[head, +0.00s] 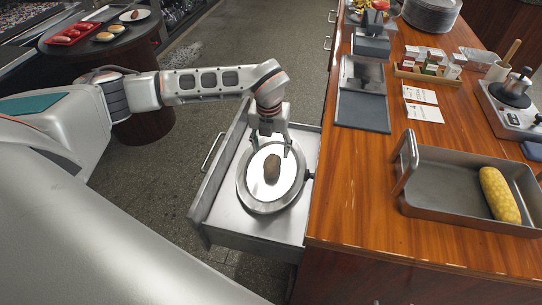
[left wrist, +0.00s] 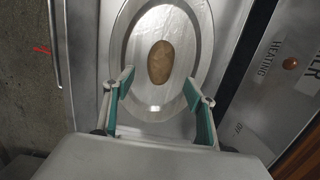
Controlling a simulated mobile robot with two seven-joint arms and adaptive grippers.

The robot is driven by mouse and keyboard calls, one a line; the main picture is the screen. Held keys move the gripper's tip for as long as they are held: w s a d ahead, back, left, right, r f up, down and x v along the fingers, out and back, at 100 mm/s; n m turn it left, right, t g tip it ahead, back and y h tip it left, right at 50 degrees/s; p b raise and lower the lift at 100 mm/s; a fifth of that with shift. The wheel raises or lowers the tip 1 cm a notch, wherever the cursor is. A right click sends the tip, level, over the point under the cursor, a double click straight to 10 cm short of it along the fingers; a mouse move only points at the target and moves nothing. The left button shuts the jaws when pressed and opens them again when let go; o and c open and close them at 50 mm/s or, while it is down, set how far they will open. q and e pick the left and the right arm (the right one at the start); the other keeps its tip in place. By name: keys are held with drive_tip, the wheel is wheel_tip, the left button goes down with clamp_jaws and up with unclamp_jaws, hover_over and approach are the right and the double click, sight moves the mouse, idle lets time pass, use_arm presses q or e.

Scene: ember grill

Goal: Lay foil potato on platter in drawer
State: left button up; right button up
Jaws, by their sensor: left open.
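The potato (head: 272,168) is brown and lies on the round metal platter (head: 246,186), which sits inside the open drawer (head: 225,220). In the left wrist view the potato (left wrist: 160,62) rests near the middle of the platter (left wrist: 122,40), apart from the fingers. No foil wrap shows clearly on it; a pale sheet lies beneath it on the platter. My left gripper (head: 272,150) is open above the platter, its fingers apart and empty. It also shows in the left wrist view (left wrist: 160,92), with the potato ahead of its fingertips. My right gripper is not in view.
A wooden counter (head: 350,190) stands right of the drawer. A metal tray (head: 425,205) on it holds a yellow corn cob (head: 499,195). A dark round table (head: 75,48) with plates stands at the back left. A labelled heating panel (left wrist: 275,80) borders the drawer.

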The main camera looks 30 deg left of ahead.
sight(270, 165)
use_arm(q)
drive_tip(key=shift+s+r, duration=0.15)
drive_tip(key=shift+r, duration=0.85)
drive_tip(key=shift+s+r, duration=0.15)
drive_tip(key=shift+r, duration=0.85)
